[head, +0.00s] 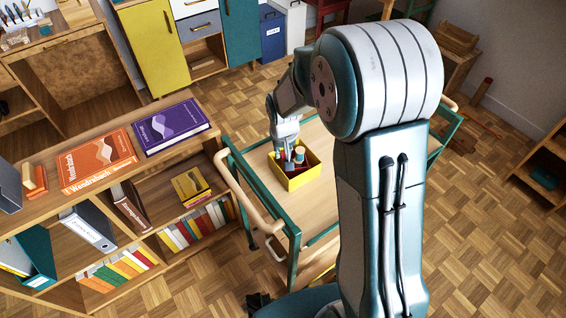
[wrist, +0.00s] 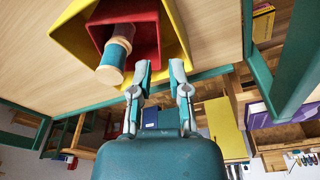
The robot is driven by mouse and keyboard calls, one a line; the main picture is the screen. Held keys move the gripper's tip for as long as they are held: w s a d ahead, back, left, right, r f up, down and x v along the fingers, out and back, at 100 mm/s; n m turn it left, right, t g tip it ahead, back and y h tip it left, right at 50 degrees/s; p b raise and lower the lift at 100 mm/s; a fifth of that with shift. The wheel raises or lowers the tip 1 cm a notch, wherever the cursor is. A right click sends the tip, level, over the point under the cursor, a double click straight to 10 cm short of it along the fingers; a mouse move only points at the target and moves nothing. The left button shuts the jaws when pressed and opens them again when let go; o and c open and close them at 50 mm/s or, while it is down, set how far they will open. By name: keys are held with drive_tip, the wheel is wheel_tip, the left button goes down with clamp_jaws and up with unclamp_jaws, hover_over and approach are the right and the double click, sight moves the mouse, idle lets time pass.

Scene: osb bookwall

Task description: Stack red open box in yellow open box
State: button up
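The yellow open box (head: 299,182) stands on the wooden top of a green-framed cart in the head view. In the wrist view the yellow box (wrist: 70,42) surrounds the smaller red open box (wrist: 148,12), which sits within its walls. A thread spool (wrist: 117,55) with a teal middle and pale ends stands in the red box. My gripper (head: 287,150) reaches down over the yellow box. In the wrist view its two fingertips (wrist: 160,67) are apart, close to the near walls of the boxes. I cannot tell whether they touch a wall. The red box is mostly hidden in the head view.
The cart top (head: 318,205) is bare around the boxes, with a green rail (head: 265,195) along its left side. A bookshelf (head: 110,160) with an orange book (head: 97,160) and a purple book (head: 172,127) stands left. Wooden floor lies right.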

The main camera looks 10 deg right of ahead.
drive_tip(key=s+d+r+t, duration=0.1)
drive_tip(key=s+r, duration=0.5)
drive_tip(key=r, duration=0.3)
drive_tip(key=s+d+r+t, duration=0.1)
drive_tip(key=s+r, duration=0.4)
drive_tip(key=r, duration=0.4)
drive_tip(key=s+r+t, duration=0.1)
drive_tip(key=s+r, duration=0.1)
drive_tip(key=s, duration=0.5)
drive_tip(key=s+d+r+t, duration=0.1)
drive_tip(key=s, duration=0.5)
drive_tip(key=shift+s+r, duration=0.4)
